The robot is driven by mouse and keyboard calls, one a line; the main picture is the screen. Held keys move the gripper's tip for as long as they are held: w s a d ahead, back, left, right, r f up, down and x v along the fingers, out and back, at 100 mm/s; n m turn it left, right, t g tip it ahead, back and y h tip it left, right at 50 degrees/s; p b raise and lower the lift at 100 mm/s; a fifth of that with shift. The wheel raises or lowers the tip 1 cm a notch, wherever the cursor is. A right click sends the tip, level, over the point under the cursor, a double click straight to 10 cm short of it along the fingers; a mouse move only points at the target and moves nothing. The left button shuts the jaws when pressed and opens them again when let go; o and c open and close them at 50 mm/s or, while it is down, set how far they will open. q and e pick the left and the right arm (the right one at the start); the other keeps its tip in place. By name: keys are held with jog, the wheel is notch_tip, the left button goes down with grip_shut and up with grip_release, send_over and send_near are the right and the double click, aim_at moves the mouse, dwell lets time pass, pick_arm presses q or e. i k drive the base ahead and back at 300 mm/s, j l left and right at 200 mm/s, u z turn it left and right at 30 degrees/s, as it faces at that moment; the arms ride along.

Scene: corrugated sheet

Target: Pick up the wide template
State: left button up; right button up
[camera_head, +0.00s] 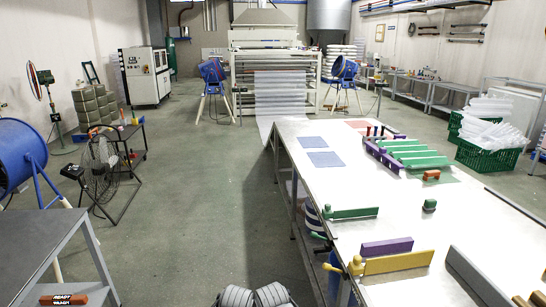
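On the long white table (300,150) lie several coloured bars and blocks; I cannot tell which of them is the wide template. A yellow bar (398,263) and a purple block (387,247) lie near the front left edge. A dark grey bar (480,277) lies to their right. A green bar (352,213) lies farther back along the left edge. A group of green bars with purple ends (415,153) sits farther back.
Blue flat sheets (324,159) lie at the table's far left. A small green block (429,205) stands mid-table. A grey table (40,245) is at the left, with a black fan (100,165) behind it.

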aim_at(395, 166)
jog(key=i+u, duration=0.15)
jog(key=i, duration=1.65)
jog(key=i+j+z, duration=0.1)
jog(key=i, duration=1.6)
jog(key=i+j+z, duration=0.15)
jog(key=i+z, duration=0.35)
jog(key=i+j+z, duration=0.3)
jog(key=i+z, duration=0.2)
jog(key=i+j+z, duration=0.7)
jog(key=j+z, duration=0.25)
jog(key=j, duration=0.2)
jog(key=i+j+z, duration=0.15)
jog(key=j+z, duration=0.35)
jog(key=j, duration=0.15)
